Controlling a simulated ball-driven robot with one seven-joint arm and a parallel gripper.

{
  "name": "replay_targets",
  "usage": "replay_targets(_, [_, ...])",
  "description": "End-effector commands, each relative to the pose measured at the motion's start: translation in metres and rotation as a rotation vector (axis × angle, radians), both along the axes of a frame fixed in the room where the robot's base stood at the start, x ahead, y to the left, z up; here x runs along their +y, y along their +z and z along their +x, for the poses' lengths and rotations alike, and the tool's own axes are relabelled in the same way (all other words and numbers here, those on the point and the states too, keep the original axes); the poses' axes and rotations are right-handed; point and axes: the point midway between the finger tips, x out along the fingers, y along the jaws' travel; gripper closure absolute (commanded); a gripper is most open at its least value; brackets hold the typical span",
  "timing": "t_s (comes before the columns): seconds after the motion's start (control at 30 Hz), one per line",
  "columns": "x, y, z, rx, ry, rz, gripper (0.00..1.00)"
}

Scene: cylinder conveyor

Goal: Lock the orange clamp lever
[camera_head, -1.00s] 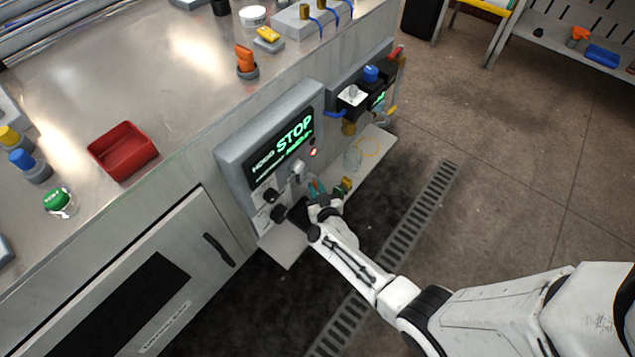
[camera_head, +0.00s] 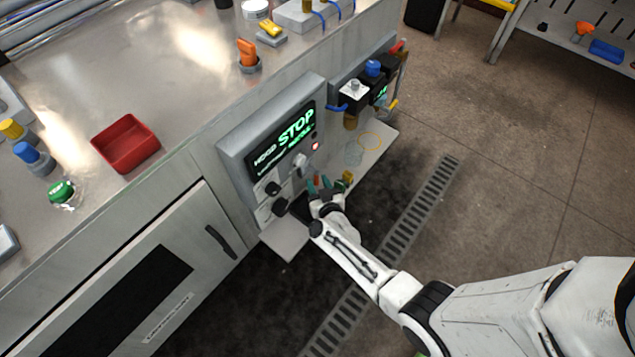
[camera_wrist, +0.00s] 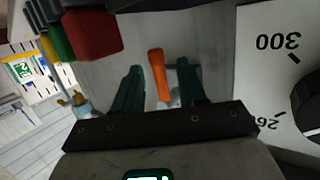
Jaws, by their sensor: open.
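The orange clamp lever (camera_wrist: 158,76) stands upright in the wrist view, between the two green fingers of my gripper (camera_wrist: 160,92). Gaps show on both sides of it, and I see no contact. In the head view my gripper (camera_head: 320,184) is at the front of the bench, just below the STOP panel, with a small bit of the orange lever (camera_head: 316,180) between its fingertips. The gripper is open. The lever's base is mostly hidden.
The grey STOP panel (camera_head: 232,150) with dark knobs (camera_head: 273,188) is close to the left of my gripper. A shelf (camera_head: 374,146) juts out beside it. A second orange handle (camera_head: 248,54) stands on the bench top. The floor (camera_head: 520,160) to the right is clear.

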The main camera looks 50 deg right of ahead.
Motion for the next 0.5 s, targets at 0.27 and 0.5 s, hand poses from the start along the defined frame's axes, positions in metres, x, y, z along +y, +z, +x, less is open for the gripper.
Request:
replay_targets(0.27, [0.026,0.015,-0.043,0.004,0.003,0.001,0.59])
replay_targets(0.5, [0.045,0.022,-0.074,0.002,0.001,0.001,0.59])
